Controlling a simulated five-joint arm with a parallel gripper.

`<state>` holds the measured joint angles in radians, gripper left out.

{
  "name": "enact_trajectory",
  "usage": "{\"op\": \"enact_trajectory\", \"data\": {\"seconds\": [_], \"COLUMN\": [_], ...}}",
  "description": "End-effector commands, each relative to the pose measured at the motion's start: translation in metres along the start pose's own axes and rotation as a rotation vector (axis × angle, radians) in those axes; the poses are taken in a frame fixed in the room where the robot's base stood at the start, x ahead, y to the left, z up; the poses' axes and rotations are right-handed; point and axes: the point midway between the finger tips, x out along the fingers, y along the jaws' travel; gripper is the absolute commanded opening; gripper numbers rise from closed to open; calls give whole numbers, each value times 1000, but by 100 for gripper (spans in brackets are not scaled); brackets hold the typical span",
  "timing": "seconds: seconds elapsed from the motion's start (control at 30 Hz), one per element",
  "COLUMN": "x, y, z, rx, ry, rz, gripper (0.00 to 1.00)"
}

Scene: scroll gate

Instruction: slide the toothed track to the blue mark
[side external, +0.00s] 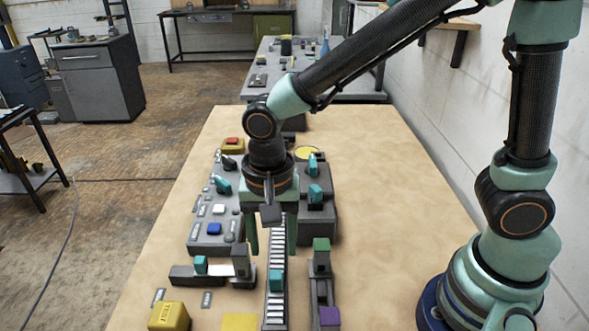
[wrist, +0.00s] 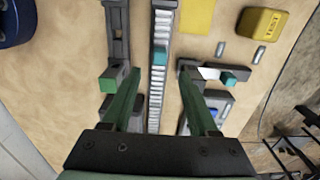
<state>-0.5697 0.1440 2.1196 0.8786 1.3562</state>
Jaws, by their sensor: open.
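The toothed track (side external: 277,248) is a narrow pale ribbed strip in a dark frame, running toward the side camera; it runs up the middle of the wrist view (wrist: 155,98). A teal block (side external: 276,281) sits on it, also seen in the wrist view (wrist: 160,56). My gripper (side external: 272,251) points down, open, with one green finger to each side of the track; in the wrist view its fingertips (wrist: 160,72) stand wide apart with nothing gripped. The teal block is just beyond the fingertips, toward the side camera. I cannot make out a blue mark along the track.
A slotted rail with a green block (side external: 321,244) and a purple block (side external: 329,316) lies right of the track. A slider with a teal knob (side external: 201,264) lies left. A panel has a blue button (side external: 213,228). A yellow box (side external: 169,316) stands front left. Table is clear at right.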

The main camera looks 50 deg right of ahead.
Motion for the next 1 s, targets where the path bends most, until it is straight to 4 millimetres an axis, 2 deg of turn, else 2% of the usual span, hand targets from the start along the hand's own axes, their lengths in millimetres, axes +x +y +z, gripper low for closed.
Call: {"op": "enact_trajectory", "data": {"seconds": [0.03, 0.2, 0.4, 0.6, 0.9, 0.93, 1.0], "x": [12, 45, 74, 87, 89, 89, 89], "y": [2, 2, 1, 0, 0, 0, 0], "z": [0, 0, 0, 0, 0, 0, 0], "rx": [0, 0, -1, -1, -1, -1, -1], "ry": [-2, -2, -1, 0, 0, 0, 0], "rz": [8, 7, 4, 0, -1, 0, -1], "gripper": [60, 60, 60, 60, 60, 56, 29]}}
